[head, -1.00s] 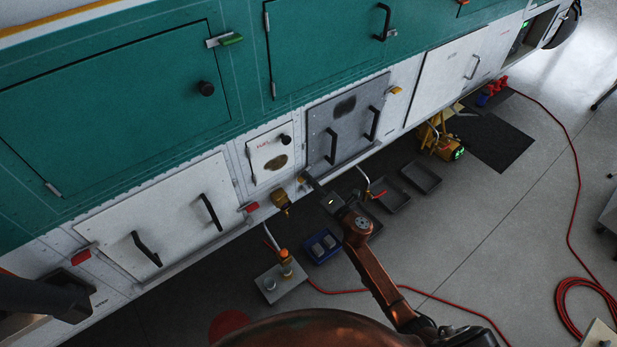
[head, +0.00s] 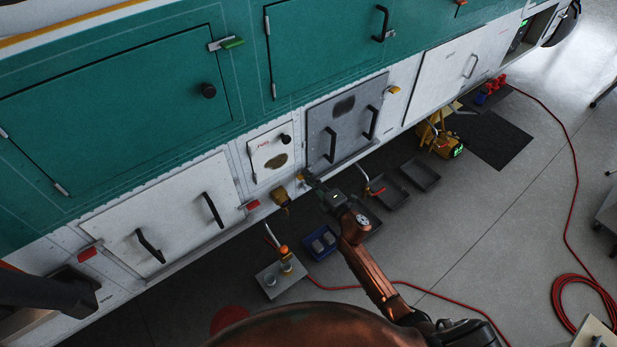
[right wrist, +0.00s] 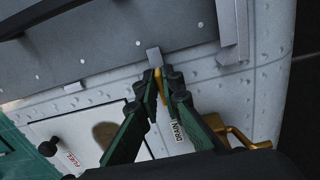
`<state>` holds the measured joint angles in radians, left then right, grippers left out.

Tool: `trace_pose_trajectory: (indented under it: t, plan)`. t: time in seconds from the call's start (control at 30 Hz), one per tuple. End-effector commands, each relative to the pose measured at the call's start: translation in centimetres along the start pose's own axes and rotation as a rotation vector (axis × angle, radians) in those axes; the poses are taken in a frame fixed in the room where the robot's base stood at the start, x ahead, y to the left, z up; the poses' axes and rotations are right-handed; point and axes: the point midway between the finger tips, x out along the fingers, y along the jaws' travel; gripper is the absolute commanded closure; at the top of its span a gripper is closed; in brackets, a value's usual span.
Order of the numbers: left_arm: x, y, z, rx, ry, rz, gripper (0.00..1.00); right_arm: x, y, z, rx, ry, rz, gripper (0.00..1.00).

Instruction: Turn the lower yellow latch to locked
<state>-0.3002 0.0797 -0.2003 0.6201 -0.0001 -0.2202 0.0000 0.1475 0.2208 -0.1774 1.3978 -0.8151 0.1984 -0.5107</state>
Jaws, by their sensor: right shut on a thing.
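The lower yellow latch (head: 300,179) is at the lower left of the grey panel (head: 318,118) with two black handles. Only a small part of it shows in the head view. My right gripper (head: 307,180) reaches it from the lower right. In the right wrist view the fingers of my right gripper (right wrist: 160,82) are shut on the yellow latch (right wrist: 158,80), beside a small grey tab at the panel's edge. The fingers hide much of the latch. A dark part of my left arm (head: 45,292) is at the lower left; no left fingers can be made out.
Another yellow latch (head: 393,90) sits at the panel's upper right. A yellow drain fitting (head: 281,196) is close to my right gripper's left. The fuel door (head: 270,154) lies beside the panel. Trays (head: 420,175), a blue bin (head: 320,243) and a red hose (head: 420,290) are on the floor.

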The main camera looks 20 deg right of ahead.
Motion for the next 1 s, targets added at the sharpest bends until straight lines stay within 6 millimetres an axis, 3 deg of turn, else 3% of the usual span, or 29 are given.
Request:
trace_pose_trajectory:
  t: [0.27,0.3,0.53,0.83,1.0]
  plan:
    - [0.0,0.0,0.0,0.0,0.0,0.0,0.6,0.0,-0.1,0.0,0.002,-0.001,-0.002,1.0]
    - [0.0,0.0,0.0,0.0,0.0,0.0,0.6,0.0,-0.1,0.0,0.002,-0.001,-0.002,0.91]
    - [0.0,0.0,0.0,0.0,0.0,0.0,0.6,0.0,-0.1,0.0,0.001,0.0,-0.001,0.76]
    - [0.0,-0.4,0.1,0.0,-0.001,-0.004,0.6,-0.2,0.0,0.0,0.0,0.0,0.0,0.76]
    - [0.0,-0.2,0.1,0.0,-0.001,-0.002,0.6,-2.1,-0.1,0.0,0.001,-0.001,-0.002,0.76]
